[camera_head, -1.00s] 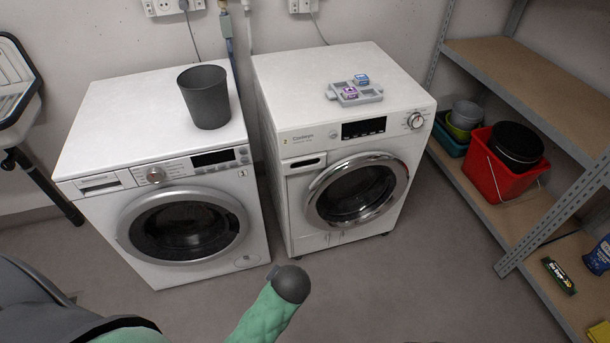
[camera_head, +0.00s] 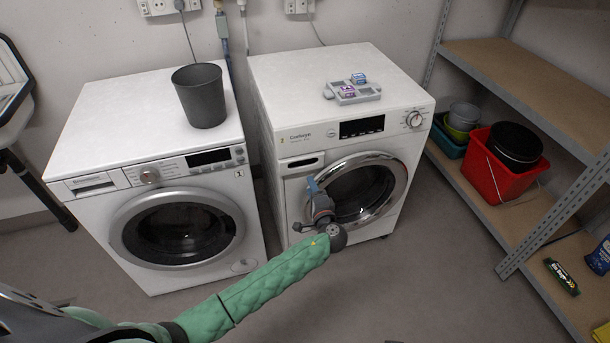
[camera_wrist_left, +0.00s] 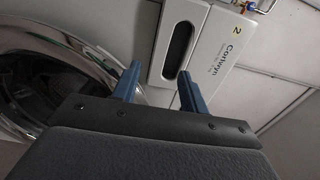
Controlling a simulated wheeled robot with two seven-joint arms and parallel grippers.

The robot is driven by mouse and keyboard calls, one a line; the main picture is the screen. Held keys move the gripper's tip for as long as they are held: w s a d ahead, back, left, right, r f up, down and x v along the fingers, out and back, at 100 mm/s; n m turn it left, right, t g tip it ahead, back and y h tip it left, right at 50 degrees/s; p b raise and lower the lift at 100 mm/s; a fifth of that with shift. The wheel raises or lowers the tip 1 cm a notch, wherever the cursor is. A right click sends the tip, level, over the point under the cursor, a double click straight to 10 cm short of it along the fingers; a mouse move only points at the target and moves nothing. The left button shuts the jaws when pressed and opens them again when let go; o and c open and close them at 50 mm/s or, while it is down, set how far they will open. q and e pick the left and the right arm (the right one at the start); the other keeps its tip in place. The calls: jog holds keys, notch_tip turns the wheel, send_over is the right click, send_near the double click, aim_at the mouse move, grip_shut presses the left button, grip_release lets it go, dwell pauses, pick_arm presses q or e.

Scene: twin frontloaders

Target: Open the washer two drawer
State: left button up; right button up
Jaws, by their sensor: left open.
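Washer two (camera_head: 290,140) is the white right-hand machine with a chrome-ringed door. Its drawer (camera_head: 302,163) is at the upper left of its front, with a dark handle recess, and looks flush with the front. My left gripper (camera_head: 314,184) is open, with blue fingers, in front of the machine just below the drawer and by the door's left edge. In the left wrist view the drawer's dark recess (camera_wrist_left: 178,55) lies just beyond the open fingertips (camera_wrist_left: 157,70), beside the yellow "2" label. Nothing is between the fingers. My right gripper is not in view.
The other washer (camera_head: 90,130) stands to the left with a dark bin (camera_head: 202,98) on top. A grey tray (camera_head: 362,97) with small boxes sits on washer two. A shelf rack (camera_head: 500,215) with a red bucket (camera_head: 495,172) is at right. The floor in front is clear.

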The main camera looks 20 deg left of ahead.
aim_at(303, 170)
pick_arm(q)
jog(key=p+x, duration=0.1)
jog(key=x, duration=0.5)
jog(key=shift+w+a+r, duration=0.1)
jog(key=shift+w+a, duration=0.05)
jog(key=shift+w+a+p, duration=0.25)
jog(key=shift+w+p, duration=0.05)
jog(key=shift+w, duration=0.1)
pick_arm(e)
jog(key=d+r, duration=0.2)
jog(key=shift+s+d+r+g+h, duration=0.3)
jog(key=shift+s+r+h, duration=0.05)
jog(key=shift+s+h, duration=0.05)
pick_arm(q)
grip_shut()
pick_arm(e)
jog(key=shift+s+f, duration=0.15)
